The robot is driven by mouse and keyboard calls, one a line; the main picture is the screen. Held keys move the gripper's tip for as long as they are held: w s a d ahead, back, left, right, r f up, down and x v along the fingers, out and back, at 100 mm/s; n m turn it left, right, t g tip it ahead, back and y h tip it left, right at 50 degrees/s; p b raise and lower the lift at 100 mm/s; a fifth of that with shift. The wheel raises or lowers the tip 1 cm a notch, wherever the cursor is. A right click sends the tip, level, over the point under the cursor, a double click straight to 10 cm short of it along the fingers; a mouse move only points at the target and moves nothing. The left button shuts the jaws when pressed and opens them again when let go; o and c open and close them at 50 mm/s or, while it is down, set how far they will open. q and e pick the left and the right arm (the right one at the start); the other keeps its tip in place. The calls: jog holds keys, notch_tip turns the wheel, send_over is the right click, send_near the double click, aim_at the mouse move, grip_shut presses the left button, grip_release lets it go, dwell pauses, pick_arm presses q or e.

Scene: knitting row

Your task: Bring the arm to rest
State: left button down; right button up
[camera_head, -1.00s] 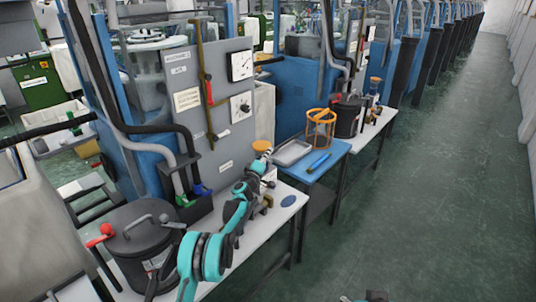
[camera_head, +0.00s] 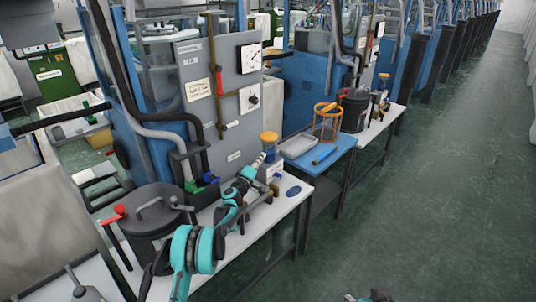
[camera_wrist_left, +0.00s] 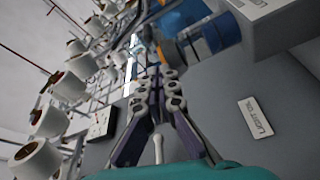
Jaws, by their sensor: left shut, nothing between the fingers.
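My left arm (camera_head: 194,249) reaches in from the bottom left of the head view, above the white bench top. My left gripper (camera_head: 261,158) is shut and empty, close to the orange-topped container in the picture. Whether they touch cannot be told. In the left wrist view the gripper (camera_wrist_left: 158,75) points away from the camera, its linked fingers together with nothing between them. A grey panel with a label is beside it. My right gripper is not recognisable; only a small dark and teal part shows at the bottom edge of the head view.
A dark lidded pot (camera_head: 155,225) stands on the near bench (camera_head: 262,222). An orange-topped container (camera_head: 270,138) stands at its far end. Beyond is a blue table (camera_head: 330,158) with a grey tray (camera_head: 298,146) and an orange wire basket (camera_head: 326,122). The aisle floor (camera_head: 440,190) at right is clear.

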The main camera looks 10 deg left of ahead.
pick_arm(q)
jog(key=s+d+r+m+g+h, duration=0.2)
jog(key=s+d+r+m+g, duration=0.25)
jog(key=s+r, duration=0.7)
jog(key=s+d+r+m+g+y, duration=0.15)
jog(key=s+r+m, duration=0.3)
jog(key=s, duration=0.95)
jog(key=s+a+f+g+y, duration=0.1)
jog(key=s+a+f+y, duration=0.1)
jog(key=s, duration=0.9)
jog(key=s+a+f+m+g+y, duration=0.1)
jog(key=s+a+f, duration=0.3)
jog(key=s, duration=0.8)
jog(key=s+a+f+g+y, duration=0.3)
jog(key=s+f, duration=0.3)
jog(key=s, duration=0.6)
jog(key=shift+f+m, duration=0.2)
jog(key=shift+m, duration=0.1)
jog(key=shift+s+a+y, duration=0.1)
jog(key=shift+a+y, duration=0.1)
jog(key=shift+y, duration=0.15)
